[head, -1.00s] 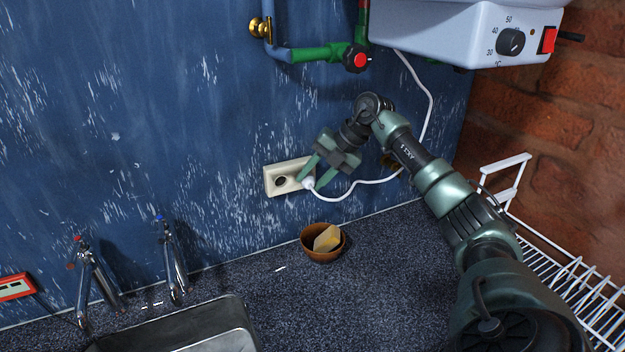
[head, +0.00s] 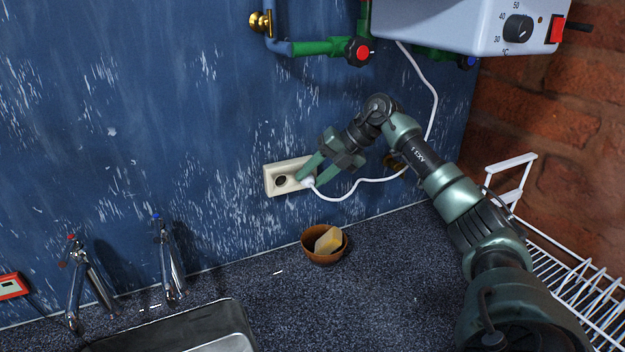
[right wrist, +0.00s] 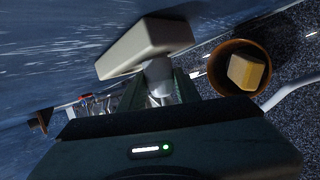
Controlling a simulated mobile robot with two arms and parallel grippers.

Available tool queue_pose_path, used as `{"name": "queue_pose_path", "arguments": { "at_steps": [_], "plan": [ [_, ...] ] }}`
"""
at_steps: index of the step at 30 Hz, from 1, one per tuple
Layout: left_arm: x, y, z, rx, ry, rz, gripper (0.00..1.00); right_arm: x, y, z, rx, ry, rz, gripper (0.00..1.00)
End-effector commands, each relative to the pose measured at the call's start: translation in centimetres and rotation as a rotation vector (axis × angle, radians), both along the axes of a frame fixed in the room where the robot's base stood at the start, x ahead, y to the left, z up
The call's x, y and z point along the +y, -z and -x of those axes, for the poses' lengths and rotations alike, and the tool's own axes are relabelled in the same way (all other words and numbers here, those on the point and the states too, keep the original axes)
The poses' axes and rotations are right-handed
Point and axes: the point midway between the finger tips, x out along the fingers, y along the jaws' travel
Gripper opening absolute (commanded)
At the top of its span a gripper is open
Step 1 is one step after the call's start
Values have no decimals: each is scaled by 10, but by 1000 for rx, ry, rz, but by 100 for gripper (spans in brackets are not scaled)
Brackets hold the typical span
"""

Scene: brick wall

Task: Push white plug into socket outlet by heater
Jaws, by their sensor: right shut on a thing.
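The cream socket outlet (head: 281,181) is on the blue wall below the heater (head: 470,22), with one dark round hole showing at its left. The white plug (head: 309,182) is at the right part of the outlet, its cord running right and up toward the heater. My right gripper (head: 312,178) is shut on the plug. In the right wrist view the plug (right wrist: 158,76) meets the outlet (right wrist: 146,47) between my fingers. The plug's pins are hidden, so I cannot tell how deep it sits. My left gripper is not in view.
A brown bowl with a yellow sponge-like block (head: 328,240) stands on the speckled counter below the outlet. Two taps and a sink (head: 190,330) are at the left. A white wire rack (head: 575,285) is at the right, by the brick wall.

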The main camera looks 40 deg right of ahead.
Motion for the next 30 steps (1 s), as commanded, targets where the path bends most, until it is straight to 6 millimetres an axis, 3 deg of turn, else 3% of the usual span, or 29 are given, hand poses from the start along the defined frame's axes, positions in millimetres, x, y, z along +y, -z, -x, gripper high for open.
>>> {"name": "queue_pose_path", "arguments": {
  "at_steps": [30],
  "plan": [
    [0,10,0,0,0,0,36,2,-3,-2,-86,-90,16,0]
  ]
}}
